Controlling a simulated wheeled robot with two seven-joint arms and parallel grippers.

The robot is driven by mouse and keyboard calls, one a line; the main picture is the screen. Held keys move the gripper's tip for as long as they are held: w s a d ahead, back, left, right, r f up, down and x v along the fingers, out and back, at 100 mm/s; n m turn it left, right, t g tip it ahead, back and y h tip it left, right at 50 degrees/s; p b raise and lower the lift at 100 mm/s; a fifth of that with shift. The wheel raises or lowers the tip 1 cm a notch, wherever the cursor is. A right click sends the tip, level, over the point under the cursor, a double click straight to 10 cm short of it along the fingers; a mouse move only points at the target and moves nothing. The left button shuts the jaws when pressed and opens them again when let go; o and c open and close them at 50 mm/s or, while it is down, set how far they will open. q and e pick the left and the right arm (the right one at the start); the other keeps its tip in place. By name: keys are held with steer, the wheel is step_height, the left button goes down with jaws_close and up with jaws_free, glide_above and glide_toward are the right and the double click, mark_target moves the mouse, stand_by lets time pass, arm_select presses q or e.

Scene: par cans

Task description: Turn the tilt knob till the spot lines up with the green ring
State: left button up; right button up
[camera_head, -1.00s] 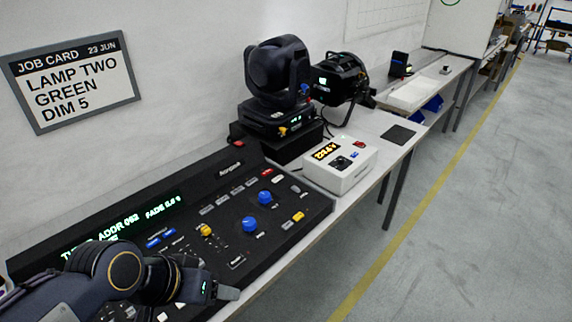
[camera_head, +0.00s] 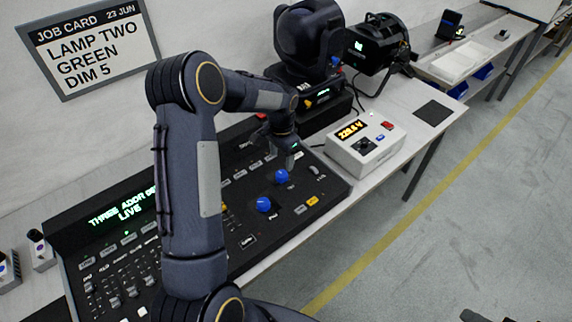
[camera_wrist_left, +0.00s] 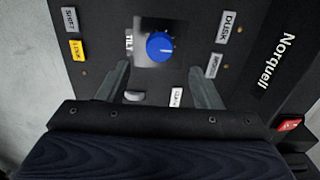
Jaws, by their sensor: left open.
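The black lighting console (camera_head: 235,262) lies on the bench with two blue knobs. The tilt knob (camera_wrist_left: 160,46) is blue with a white pointer line and a TILT label beside it. It appears to be the farther blue knob (camera_head: 281,176) in the head view. My left gripper (camera_head: 290,158) hangs over the console's far right part. In the left wrist view my fingers (camera_wrist_left: 160,88) are open and empty, with the knob ahead between their lines and apart from them. Neither the spot nor the green ring is in view now. My right gripper is not clearly in view.
A black moving-head lamp (camera_head: 308,42) and a round spotlight (camera_head: 376,45) stand behind. A white box (camera_head: 364,150) with a lit display sits right of the console. A job card (camera_head: 88,46) hangs on the wall. A dark flat pad (camera_head: 433,112) lies farther along.

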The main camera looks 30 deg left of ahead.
mark_target(282, 173)
arm_select(q)
step_height(282, 173, down, 7)
steer(key=shift+p, duration=0.75)
steer(key=shift+c, duration=0.5)
steer(key=c, duration=0.9)
steer(key=shift+f+n+b, duration=0.15)
steer(key=shift+n+b, duration=0.75)
steer(key=shift+b, duration=0.25)
steer(key=n+b, duration=0.2)
steer(key=shift+n, duration=0.3)
steer(key=n+b, duration=0.2)
steer(key=n, duration=0.1)
steer(key=shift+n, duration=0.3)
steer(key=shift+r+n+b, duration=0.2)
steer(key=shift+n+b, duration=0.45)
steer(key=shift+n, duration=0.75)
